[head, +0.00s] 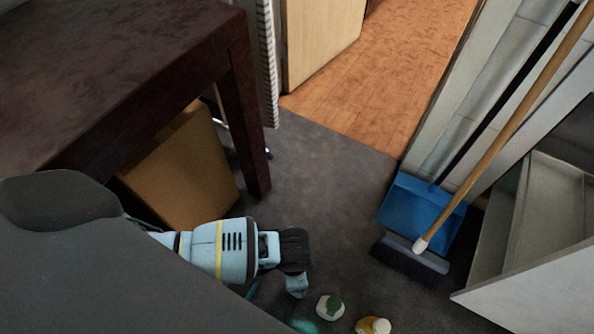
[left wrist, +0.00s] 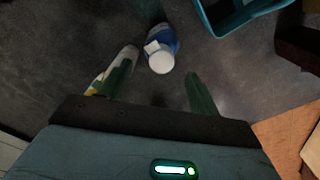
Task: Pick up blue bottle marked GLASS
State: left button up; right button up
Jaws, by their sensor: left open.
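The blue bottle (left wrist: 163,47) with a white cap and a pale label shows in the left wrist view, standing on the dark floor. I cannot read its marking. My left gripper (left wrist: 160,90) is open above the floor, with its green fingers apart. The bottle's white cap lies just beyond the gap between the fingertips, and nothing is held. In the head view my left gripper (head: 293,268) points down near the bottom middle; I cannot clearly make out the blue bottle there. My right gripper is out of view.
A white bottle with green (head: 330,307) and a yellow bottle (head: 374,326) stand near the gripper. A teal crate (left wrist: 238,14) is at the wrist view's top right. A dark table (head: 243,120), cardboard box (head: 185,170), blue dustpan (head: 412,202) and broom (head: 412,258) surround open floor.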

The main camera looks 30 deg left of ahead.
pick_arm(q)
notch_tip(320, 180, down, 2)
jog(key=shift+f+b, duration=0.1)
jog(key=shift+b, duration=0.35)
jog(key=shift+w+f+b, duration=0.15)
jog(key=shift+f+b, duration=0.25)
jog(key=shift+f, duration=0.1)
jog(key=f+b, duration=0.3)
jog(key=f, duration=0.1)
jog(key=shift+w+d+f, duration=0.1)
jog(key=shift+w+d, duration=0.05)
jog(key=shift+w, duration=0.1)
jog(key=c, duration=1.1)
grip_shut()
